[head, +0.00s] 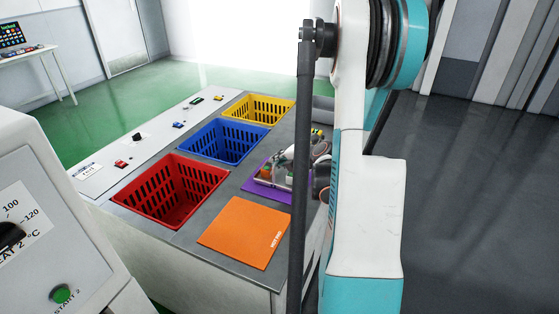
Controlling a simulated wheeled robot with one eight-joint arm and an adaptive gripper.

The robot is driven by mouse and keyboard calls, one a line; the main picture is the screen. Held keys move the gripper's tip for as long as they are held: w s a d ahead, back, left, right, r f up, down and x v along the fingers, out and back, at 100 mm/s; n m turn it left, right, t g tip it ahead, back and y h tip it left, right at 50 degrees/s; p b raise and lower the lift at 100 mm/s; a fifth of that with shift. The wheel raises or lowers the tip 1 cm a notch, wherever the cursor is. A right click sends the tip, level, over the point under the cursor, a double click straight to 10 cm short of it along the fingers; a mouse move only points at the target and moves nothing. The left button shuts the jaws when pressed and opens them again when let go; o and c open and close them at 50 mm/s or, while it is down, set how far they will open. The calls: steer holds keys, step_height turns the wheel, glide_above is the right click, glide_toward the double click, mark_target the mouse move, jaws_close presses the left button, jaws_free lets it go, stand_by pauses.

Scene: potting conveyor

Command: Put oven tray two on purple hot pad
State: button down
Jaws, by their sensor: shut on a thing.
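The purple hot pad (253,188) lies on the grey counter, behind the orange pad. A metal tray (267,184) with small items on it is over the purple pad. I cannot tell whether it rests on the pad or is held just above it, and its number cannot be read. My gripper (312,165) is at the right side of the tray and is shut on it. My arm and a dark vertical bar hide part of the gripper, the tray's right end and the pad's right part.
An orange hot pad (243,232) lies at the counter's front. Red (172,190), blue (222,141) and yellow (260,108) baskets stand in a row to the left. A grey bin (323,104) is at the back. An oven (50,225) stands at the left. Floor at right is clear.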

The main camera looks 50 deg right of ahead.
steer(key=c, duration=2.2)
jaws_free()
steer(key=shift+f, duration=0.2)
steer(key=o, duration=0.4)
steer(key=shift+r, duration=0.1)
steer(key=shift+o, duration=0.2)
steer(key=shift+r, duration=0.15)
steer(key=p+v, duration=0.3)
steer(key=v, duration=0.9)
